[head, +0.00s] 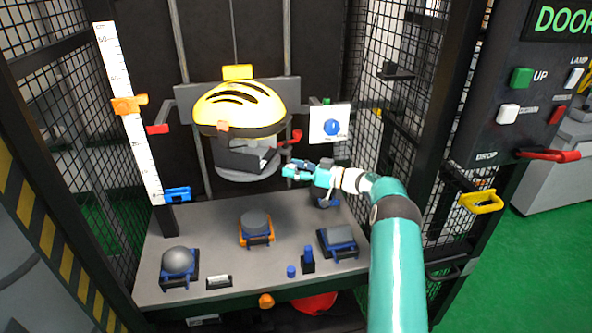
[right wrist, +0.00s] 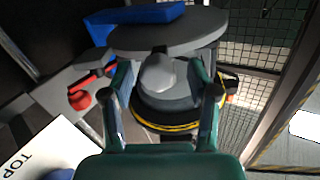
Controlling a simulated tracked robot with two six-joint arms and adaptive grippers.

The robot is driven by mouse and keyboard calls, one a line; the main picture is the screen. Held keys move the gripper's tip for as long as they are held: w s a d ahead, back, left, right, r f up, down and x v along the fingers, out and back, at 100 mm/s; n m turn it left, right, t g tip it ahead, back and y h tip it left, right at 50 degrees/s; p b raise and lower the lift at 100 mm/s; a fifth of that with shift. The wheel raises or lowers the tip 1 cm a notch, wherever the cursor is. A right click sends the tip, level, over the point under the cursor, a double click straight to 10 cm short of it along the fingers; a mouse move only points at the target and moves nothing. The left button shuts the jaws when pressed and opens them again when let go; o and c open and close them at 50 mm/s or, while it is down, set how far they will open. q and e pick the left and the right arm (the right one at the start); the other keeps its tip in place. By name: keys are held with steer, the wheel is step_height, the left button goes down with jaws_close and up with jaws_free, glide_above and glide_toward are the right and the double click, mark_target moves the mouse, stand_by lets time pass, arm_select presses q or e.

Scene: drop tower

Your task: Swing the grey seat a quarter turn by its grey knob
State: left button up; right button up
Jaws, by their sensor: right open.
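The grey seat (head: 247,174) is a flat disc below the yellow helmet (head: 240,103). In the right wrist view, which looks upside down, the seat (right wrist: 180,40) lies across the top. The grey knob (right wrist: 158,75) shows there against the seat, between my right gripper's two fingers. My right gripper (head: 292,170) is open, just right of the seat in the head view. In the right wrist view, its fingers (right wrist: 163,85) stand on either side of the knob, with gaps visible. The knob is hard to make out in the head view. My left gripper is out of view.
A red lever (head: 292,136) and a white panel with a blue knob (head: 331,127) are close above my right gripper. Mesh walls (head: 410,100) flank the bay. The grey table (head: 200,230) below holds several small fixtures.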

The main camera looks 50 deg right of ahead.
step_height(320, 180, up, 9)
steer(key=shift+r, duration=0.15)
steer(key=shift+c, duration=0.3)
